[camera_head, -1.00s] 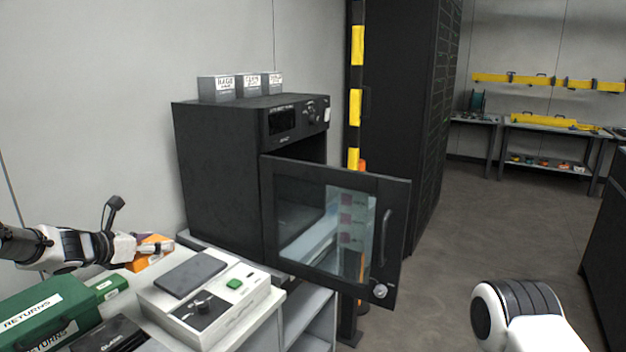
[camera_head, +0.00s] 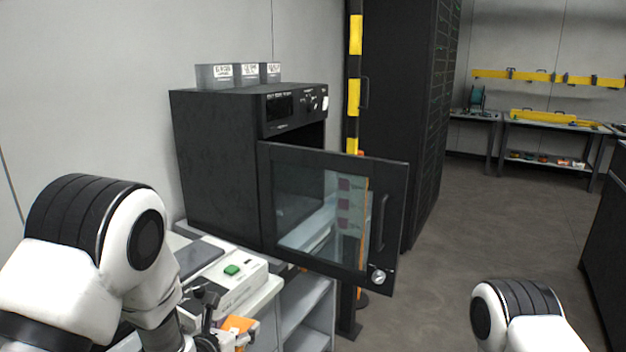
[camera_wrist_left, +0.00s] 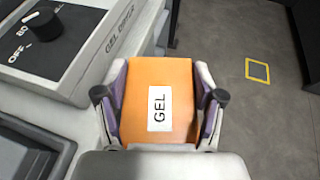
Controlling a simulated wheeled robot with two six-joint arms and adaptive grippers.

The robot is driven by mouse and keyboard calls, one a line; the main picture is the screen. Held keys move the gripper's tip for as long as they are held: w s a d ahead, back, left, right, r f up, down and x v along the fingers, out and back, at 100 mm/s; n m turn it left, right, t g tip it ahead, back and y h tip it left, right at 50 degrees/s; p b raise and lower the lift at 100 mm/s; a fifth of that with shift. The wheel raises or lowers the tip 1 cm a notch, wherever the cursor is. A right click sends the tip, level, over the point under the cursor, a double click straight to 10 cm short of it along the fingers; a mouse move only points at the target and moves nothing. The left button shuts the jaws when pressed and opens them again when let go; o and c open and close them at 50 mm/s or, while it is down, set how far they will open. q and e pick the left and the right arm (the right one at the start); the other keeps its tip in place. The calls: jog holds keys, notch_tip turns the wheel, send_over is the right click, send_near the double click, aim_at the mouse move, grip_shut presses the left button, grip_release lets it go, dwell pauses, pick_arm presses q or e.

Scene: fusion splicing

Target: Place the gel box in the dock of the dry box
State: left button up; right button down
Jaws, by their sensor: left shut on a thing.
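The orange gel box (camera_wrist_left: 172,82) with a white GEL label is between the fingers of my left gripper (camera_wrist_left: 160,95), which is shut on it. In the head view, the gel box (camera_head: 238,324) and left gripper (camera_head: 228,335) show low at the front edge of the bench, partly hidden by my left arm. The dock inside cannot be made out clearly. My right gripper is out of view; only part of the right arm shows.
The open door juts out into the room. The floor (camera_head: 440,240) at right is clear.

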pick_arm(q)
jog(key=s+a+f+n+y, duration=0.3)
jog(key=s+a+f, duration=0.1)
jog(key=s, duration=0.4)
jog(key=shift+s+f+t+b, duration=0.3)
jog(key=shift+f+b, duration=0.1)
jog(key=shift+f, duration=0.05)
jog(key=shift+d, duration=0.15)
